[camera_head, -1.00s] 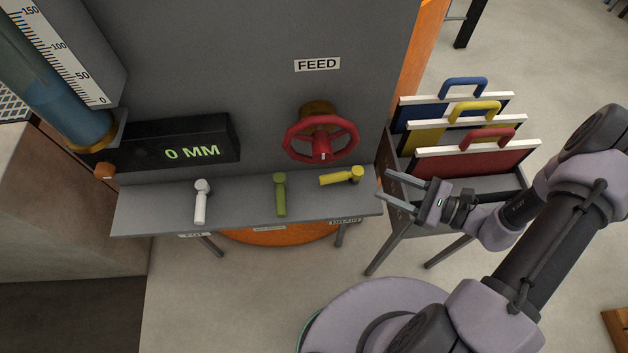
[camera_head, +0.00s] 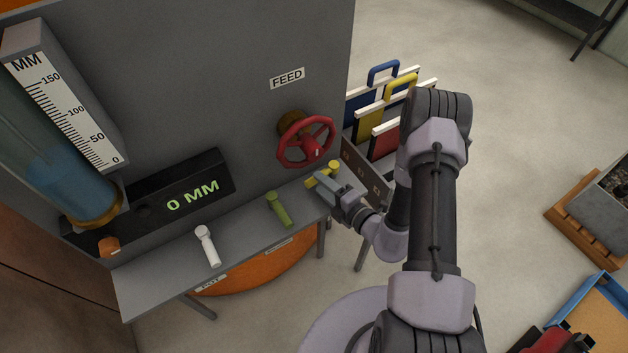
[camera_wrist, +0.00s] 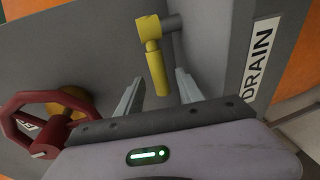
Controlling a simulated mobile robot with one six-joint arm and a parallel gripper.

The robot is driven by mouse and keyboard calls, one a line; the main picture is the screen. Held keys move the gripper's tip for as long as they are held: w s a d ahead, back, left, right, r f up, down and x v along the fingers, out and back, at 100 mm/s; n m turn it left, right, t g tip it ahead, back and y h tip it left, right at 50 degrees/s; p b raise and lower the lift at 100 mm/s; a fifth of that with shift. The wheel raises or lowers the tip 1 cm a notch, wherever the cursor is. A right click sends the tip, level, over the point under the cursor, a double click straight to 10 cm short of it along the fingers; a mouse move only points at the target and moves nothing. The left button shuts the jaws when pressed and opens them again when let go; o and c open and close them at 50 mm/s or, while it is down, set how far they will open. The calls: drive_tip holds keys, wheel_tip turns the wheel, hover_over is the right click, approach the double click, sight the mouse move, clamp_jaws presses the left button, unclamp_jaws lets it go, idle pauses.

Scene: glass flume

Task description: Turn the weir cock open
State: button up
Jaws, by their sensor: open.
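Three cocks stand in a row on the grey shelf (camera_head: 160,272): a white one (camera_head: 207,246), a green one (camera_head: 278,209) and a yellow one (camera_head: 322,175). The labels by the white and green cocks are too small to read surely, so I cannot tell which is the weir cock. The white and green handles point to the shelf's front; the yellow handle lies along the shelf. The wrist view shows the yellow cock (camera_wrist: 154,62) beside a DRAIN label (camera_wrist: 262,55). My gripper (camera_wrist: 159,76) is open, its fingers on either side of the yellow handle, with gaps showing.
The red feed wheel (camera_head: 305,141) is on the panel just above the yellow cock, and left of my fingers in the wrist view (camera_wrist: 38,122). A rack of coloured gates (camera_head: 388,108) stands behind my arm. The display (camera_head: 190,195) reads 0 MM.

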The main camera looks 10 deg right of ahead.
sight(314, 180)
drive_tip(key=shift+x, duration=1.85)
drive_tip(key=shift+a, duration=0.1)
drive_tip(key=shift+s, duration=0.1)
drive_tip(key=shift+c, duration=0.2)
clamp_jaws()
